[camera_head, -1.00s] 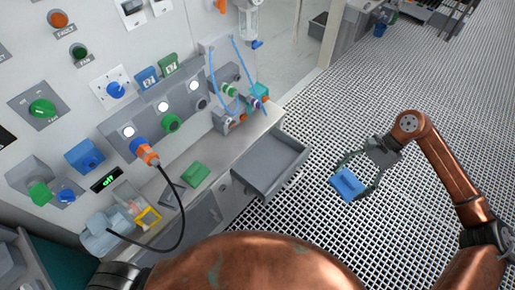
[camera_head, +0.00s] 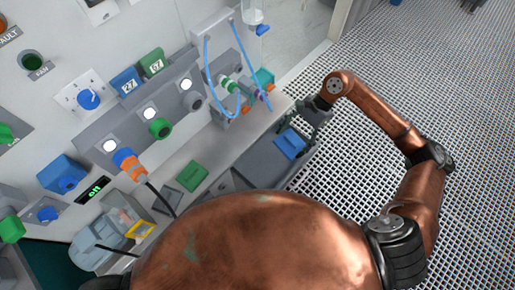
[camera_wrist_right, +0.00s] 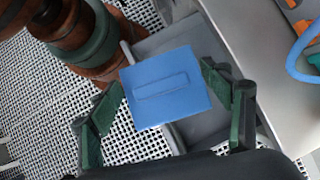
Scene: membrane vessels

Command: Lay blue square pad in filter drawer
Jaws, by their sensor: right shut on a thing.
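The blue square pad (camera_head: 290,143) is held by my right gripper (camera_head: 303,128) over the right part of the open grey filter drawer (camera_head: 255,167). In the right wrist view, the pad (camera_wrist_right: 167,105) has a raised rectangular outline and sits between the two dark green fingers of the right gripper (camera_wrist_right: 163,86). The drawer (camera_wrist_right: 160,44) shows behind and below the pad there; the gap between pad and drawer floor is hard to judge. My left gripper is not in view.
A grey counter (camera_head: 215,150) with a green square pad (camera_head: 193,176) runs beside the drawer. Blue tubes (camera_head: 212,80) and fittings stand above it. A black cable leaves an orange connector (camera_head: 132,168). Open grating floor (camera_head: 420,80) lies to the right.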

